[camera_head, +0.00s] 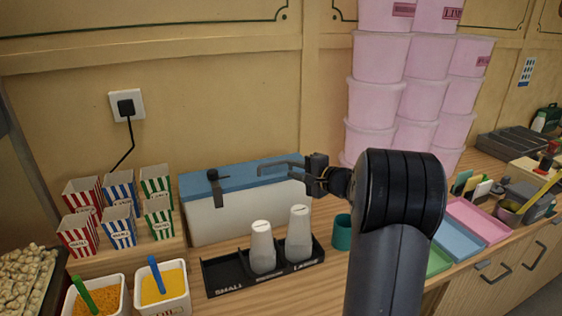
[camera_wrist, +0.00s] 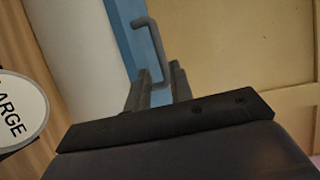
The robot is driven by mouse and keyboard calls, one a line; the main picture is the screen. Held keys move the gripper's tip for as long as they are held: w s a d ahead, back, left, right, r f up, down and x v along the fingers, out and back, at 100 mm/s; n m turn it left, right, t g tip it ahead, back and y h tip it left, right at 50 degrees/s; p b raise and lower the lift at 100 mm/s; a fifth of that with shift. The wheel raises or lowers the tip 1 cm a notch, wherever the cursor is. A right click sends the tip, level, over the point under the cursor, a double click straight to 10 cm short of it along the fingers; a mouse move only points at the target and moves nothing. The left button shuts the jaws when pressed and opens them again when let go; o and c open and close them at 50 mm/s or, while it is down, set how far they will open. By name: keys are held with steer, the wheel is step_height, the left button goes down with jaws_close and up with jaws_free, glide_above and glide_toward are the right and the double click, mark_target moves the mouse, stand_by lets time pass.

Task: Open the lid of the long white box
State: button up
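The long white box (camera_head: 230,222) stands on the counter against the wall in the head view. Its blue lid (camera_head: 200,182) lies down flat on it; a strip of lid also shows in the wrist view (camera_wrist: 122,30). A grey bar handle (camera_head: 275,166) sticks out over the lid; it is seen close up in the wrist view (camera_wrist: 154,50). My gripper (camera_head: 312,174) is at the handle's right end. In the wrist view, my fingers (camera_wrist: 160,85) lie on either side of the handle's near end; whether they press on it is unclear. A dark latch-like part (camera_head: 217,190) is on the box front.
A black tray (camera_head: 222,282) with two white bottles (camera_head: 262,248) stands before the box. A teal cup (camera_head: 342,232) is below my gripper. Striped popcorn boxes (camera_head: 120,226) stand left, and pink tubs (camera_head: 375,100) are stacked behind my arm on the right. The wall is close behind.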

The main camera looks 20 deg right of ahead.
mark_target(274, 164)
steer(key=p+x, duration=0.2)
steer(key=x, duration=0.7)
steer(key=shift+s+p, duration=0.1)
steer(key=shift+p, duration=0.3)
jaws_close()
